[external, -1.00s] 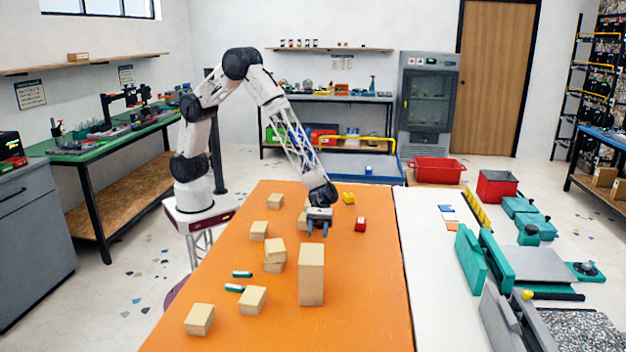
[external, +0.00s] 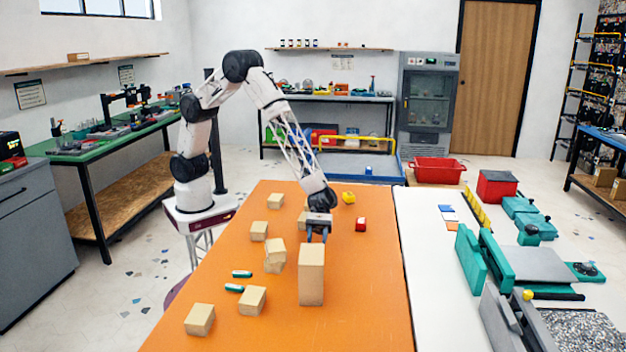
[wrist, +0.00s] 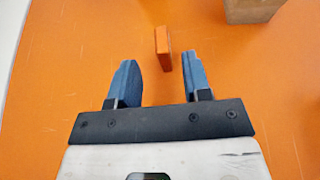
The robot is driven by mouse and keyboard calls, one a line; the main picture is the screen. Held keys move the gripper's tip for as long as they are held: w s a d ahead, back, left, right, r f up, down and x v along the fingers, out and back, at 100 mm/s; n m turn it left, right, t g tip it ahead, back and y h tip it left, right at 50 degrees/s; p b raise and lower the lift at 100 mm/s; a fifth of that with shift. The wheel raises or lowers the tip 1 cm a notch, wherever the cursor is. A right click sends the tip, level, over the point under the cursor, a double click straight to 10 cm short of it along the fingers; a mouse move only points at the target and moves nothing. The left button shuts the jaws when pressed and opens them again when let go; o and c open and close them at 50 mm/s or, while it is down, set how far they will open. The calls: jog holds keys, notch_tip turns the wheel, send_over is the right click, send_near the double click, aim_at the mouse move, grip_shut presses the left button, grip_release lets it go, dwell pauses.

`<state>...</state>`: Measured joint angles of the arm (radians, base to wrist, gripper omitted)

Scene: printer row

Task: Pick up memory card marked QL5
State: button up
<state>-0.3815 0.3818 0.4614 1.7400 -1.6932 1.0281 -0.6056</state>
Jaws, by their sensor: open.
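A small orange block-like piece (wrist: 163,47) stands on the orange table in the wrist view, just beyond the fingertips and between their lines, nearer the right finger. No QL5 mark is readable, so I cannot tell whether it is the memory card. I cannot make this piece out in the external view. My gripper (wrist: 157,75) is open and empty, its blue fingers apart and pointing at the piece. In the external view my gripper (external: 317,236) is low over the table, just behind a tall tan box (external: 311,275) that may hide the space ahead of it.
A red piece (external: 360,224) and a yellow piece (external: 348,197) lie to the right and behind. Two teal pieces (external: 242,274) lie front left. The table's right front is clear.

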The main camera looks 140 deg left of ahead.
jog(key=shift+w+d, duration=0.1)
jog(key=shift+x, duration=2.45)
jog(key=shift+d+f, duration=0.1)
jog(key=shift+d, duration=0.05)
grip_shut()
